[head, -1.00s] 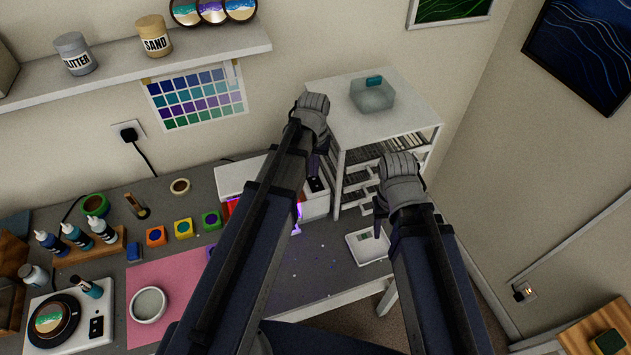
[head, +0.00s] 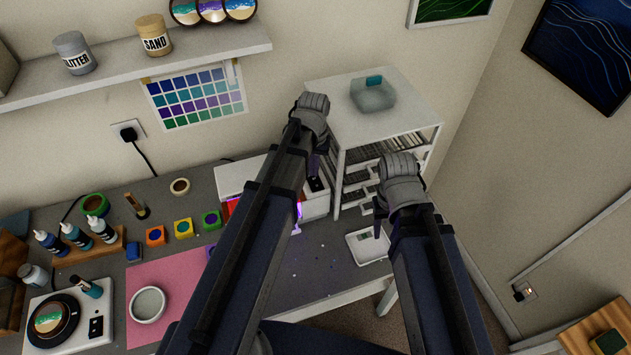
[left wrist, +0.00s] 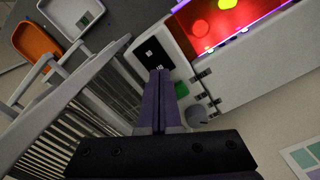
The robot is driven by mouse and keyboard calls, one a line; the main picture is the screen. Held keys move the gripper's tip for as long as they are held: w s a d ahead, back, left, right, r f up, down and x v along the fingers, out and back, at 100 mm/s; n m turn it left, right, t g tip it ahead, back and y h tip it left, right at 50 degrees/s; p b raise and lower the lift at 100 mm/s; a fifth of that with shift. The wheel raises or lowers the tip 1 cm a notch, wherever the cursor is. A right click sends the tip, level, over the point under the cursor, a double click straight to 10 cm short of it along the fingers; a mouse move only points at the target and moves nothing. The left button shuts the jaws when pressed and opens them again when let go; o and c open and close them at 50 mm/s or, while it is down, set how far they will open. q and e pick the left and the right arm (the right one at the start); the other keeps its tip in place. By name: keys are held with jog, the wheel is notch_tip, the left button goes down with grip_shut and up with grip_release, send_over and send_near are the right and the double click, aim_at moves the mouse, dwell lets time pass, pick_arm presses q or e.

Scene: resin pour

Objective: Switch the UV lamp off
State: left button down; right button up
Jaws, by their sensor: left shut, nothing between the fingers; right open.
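The UV lamp (head: 236,178) is a white box at the back of the bench, partly hidden behind my left arm. In the left wrist view its window (left wrist: 215,28) glows red with a violet edge, so it looks lit. Its end panel carries a black switch plate (left wrist: 150,50) with small white marks, and a green part (left wrist: 182,90) is beside it. My left gripper (left wrist: 159,74) is shut and empty, its tips at the lower edge of the black plate; I cannot tell whether they touch. My right gripper (head: 379,214) is open and empty, right of the lamp.
A white shelf unit (head: 390,125) with a glass container (head: 373,95) stands right of the lamp. Paint pots, bottles and a pink mat (head: 170,285) occupy the left.

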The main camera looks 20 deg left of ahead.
pick_arm(q)
jog(key=shift+f+b, duration=0.75)
jog(key=shift+f, duration=0.05)
jog(key=shift+r, duration=0.15)
notch_tip(320, 180, up, 7)
jog(key=p, duration=0.7)
dwell(0.4)
jog(key=shift+f, duration=0.2)
